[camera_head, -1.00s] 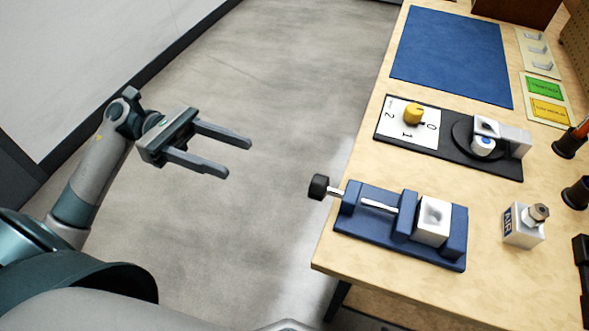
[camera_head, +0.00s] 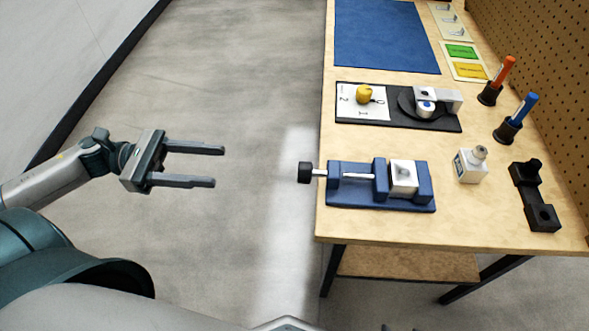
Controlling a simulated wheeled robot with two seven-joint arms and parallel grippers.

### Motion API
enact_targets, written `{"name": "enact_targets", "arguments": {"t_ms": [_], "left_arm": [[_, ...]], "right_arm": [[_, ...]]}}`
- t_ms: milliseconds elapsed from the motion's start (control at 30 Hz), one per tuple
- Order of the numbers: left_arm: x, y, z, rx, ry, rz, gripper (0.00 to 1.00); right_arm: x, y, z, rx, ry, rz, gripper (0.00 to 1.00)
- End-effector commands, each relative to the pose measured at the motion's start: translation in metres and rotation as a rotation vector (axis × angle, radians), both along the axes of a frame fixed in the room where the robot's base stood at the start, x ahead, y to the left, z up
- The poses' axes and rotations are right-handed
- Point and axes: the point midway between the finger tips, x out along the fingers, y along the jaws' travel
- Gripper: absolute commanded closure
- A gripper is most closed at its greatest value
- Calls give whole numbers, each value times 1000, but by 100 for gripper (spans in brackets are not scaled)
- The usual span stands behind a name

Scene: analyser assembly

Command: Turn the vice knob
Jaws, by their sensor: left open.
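The blue vice (camera_head: 350,196) lies on the wooden table near its front left corner. Its black knob (camera_head: 305,172) sticks out on a rod past the table's left edge. A white block (camera_head: 404,178) sits between the vice jaws. My left gripper (camera_head: 219,166) is open and empty over the floor, to the left of the knob. Its fingers point right toward the knob, with a clear gap between them. My right gripper is not in view.
On the table (camera_head: 480,225) stand a black plate with a yellow knob (camera_head: 364,94), a small white block with a metal nut (camera_head: 471,164), a black bracket (camera_head: 536,197) and two marker holders. A blue mat (camera_head: 385,38) lies farther back. The floor left of the table is free.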

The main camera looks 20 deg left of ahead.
Motion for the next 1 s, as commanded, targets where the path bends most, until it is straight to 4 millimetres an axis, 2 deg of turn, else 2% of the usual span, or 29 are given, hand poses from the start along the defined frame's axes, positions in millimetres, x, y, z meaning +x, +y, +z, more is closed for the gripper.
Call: {"name": "enact_targets", "arguments": {"t_ms": [367, 1000], "left_arm": [[4, -11, 0, -1, -1, -2, 49], [25, -86, 2, -1, -3, -2, 49]], "right_arm": [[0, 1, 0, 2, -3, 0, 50], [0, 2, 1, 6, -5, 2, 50]]}}
